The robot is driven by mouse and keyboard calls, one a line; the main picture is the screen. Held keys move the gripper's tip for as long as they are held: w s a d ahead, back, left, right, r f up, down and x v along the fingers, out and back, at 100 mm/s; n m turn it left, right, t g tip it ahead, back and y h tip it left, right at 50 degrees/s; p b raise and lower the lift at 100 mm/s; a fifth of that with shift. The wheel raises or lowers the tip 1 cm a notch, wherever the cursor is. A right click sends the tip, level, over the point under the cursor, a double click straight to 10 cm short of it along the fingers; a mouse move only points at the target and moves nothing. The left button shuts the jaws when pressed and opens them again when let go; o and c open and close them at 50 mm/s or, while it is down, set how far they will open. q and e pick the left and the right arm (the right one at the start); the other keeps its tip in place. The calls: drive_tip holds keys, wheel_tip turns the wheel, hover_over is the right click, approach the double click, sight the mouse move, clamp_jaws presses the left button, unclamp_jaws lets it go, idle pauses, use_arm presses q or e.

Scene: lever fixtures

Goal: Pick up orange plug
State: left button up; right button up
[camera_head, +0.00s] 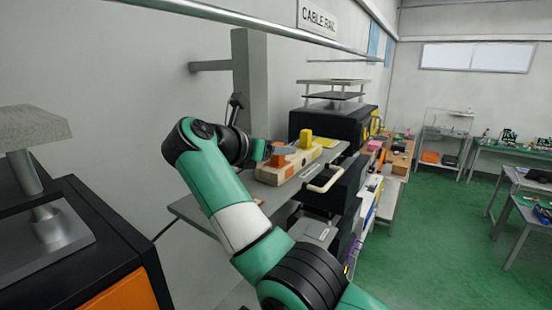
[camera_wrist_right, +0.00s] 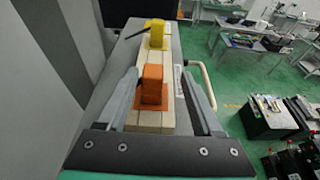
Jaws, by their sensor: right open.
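The orange plug (camera_wrist_right: 152,85) is an upright block on an orange base plate, set on a long pale wooden block (camera_wrist_right: 150,121) in the right wrist view. In the head view the plug (camera_head: 278,159) is partly hidden by my right gripper (camera_head: 264,151). In the right wrist view my right gripper (camera_wrist_right: 159,73) is open, with one finger on each side of the plug and a visible gap at both sides. It holds nothing. Whether the fingers are level with the plug or above it is hard to tell. My left gripper is not in view.
A yellow plug (camera_head: 305,138) stands farther along the same wooden block. A grey table (camera_head: 334,151) carries the block, and a beige handle (camera_head: 325,181) sticks out at its side. A dark machine (camera_head: 331,124) stands behind; a grey column (camera_head: 250,82) stands by the wall.

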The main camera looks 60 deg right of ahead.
drive_tip(key=x, duration=0.1)
drive_tip(key=p+x, duration=0.1)
drive_tip(key=x, duration=0.1)
drive_tip(key=p+x, duration=0.1)
drive_tip(key=x, duration=0.1)
drive_tip(key=shift+w+d, duration=0.2)
drive_tip(key=shift+w, duration=0.2)
drive_tip(key=shift+d, duration=0.1)
clamp_jaws()
